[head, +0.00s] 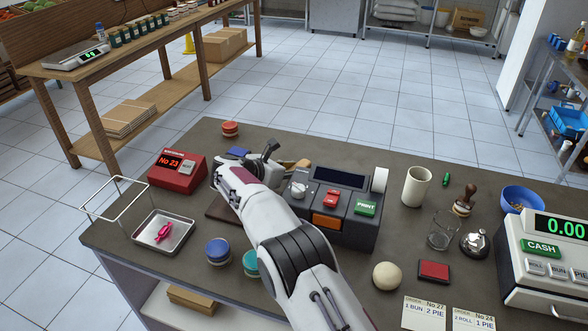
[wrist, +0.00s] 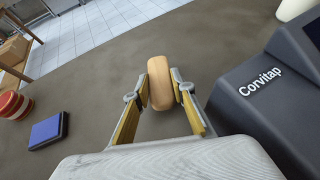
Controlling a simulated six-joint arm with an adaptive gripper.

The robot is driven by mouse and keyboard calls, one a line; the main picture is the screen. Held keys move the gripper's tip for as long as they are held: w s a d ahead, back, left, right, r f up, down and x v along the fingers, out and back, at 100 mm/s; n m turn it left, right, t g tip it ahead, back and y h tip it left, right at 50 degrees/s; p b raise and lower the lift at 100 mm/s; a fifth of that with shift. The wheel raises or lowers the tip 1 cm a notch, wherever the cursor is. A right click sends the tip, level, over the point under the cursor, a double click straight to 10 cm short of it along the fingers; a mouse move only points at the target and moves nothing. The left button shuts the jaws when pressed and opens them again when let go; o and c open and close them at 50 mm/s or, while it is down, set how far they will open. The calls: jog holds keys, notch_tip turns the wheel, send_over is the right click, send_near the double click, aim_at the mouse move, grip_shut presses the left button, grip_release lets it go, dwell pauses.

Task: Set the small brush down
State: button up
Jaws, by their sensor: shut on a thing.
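My gripper (wrist: 161,88) is shut on the small brush (wrist: 160,70); a rounded, light wooden part of it shows between the two fingers in the wrist view. In the head view, my gripper (head: 273,162) is over the far part of the counter, left of the dark label machine, and the brush (head: 299,164) shows as a tan bit beyond the fingers. Its bristles are hidden. I cannot tell whether the brush touches the counter (wrist: 95,75).
The dark machine (wrist: 262,112) stands close on the right. A blue pad (wrist: 46,130) and a red round stack (wrist: 14,104) lie to the left. The red number display (head: 177,171) is farther left. Bare counter lies beyond the brush.

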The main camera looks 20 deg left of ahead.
jog(key=shift+f, duration=0.1)
jog(key=o, duration=0.8)
jog(key=shift+r, duration=0.2)
jog(key=shift+s+a+r, duration=0.15)
jog(key=shift+s, duration=0.1)
jog(key=v, duration=1.1)
jog(key=shift+s, duration=0.2)
jog(key=shift+w+r, duration=0.1)
